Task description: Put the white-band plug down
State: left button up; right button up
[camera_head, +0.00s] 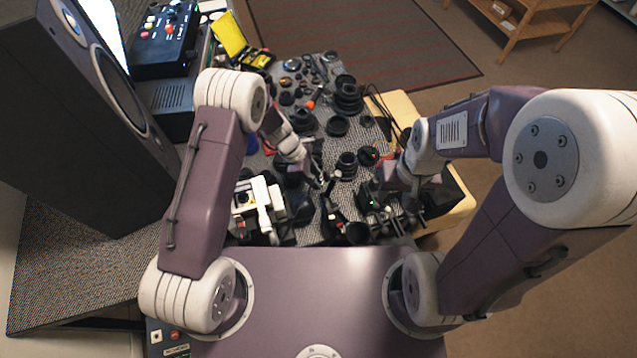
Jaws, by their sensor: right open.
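I cannot make out a white-band plug for sure among the small dark parts on the grey mat (318,68). My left gripper (326,186) reaches in from the left over the middle of the mat. Its fingers are small and dark here, and I cannot tell whether they hold anything. My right gripper (372,200) is on the right side of the mat, low among dark parts, and it is open. A dark lens barrel (346,166) stands upright between and just beyond the two grippers.
Several black lens parts (347,96) crowd the far mat, with an orange-handled tool (314,98) and a yellow open case (229,36). A white device (257,203) stands near left. A large speaker (75,110) blocks the left. A disc with a red mark (368,156) lies near the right gripper.

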pick_arm(q)
jog(key=shift+x, duration=1.2)
grip_shut()
jog(key=shift+w+r, duration=0.1)
jog(key=shift+r, duration=0.05)
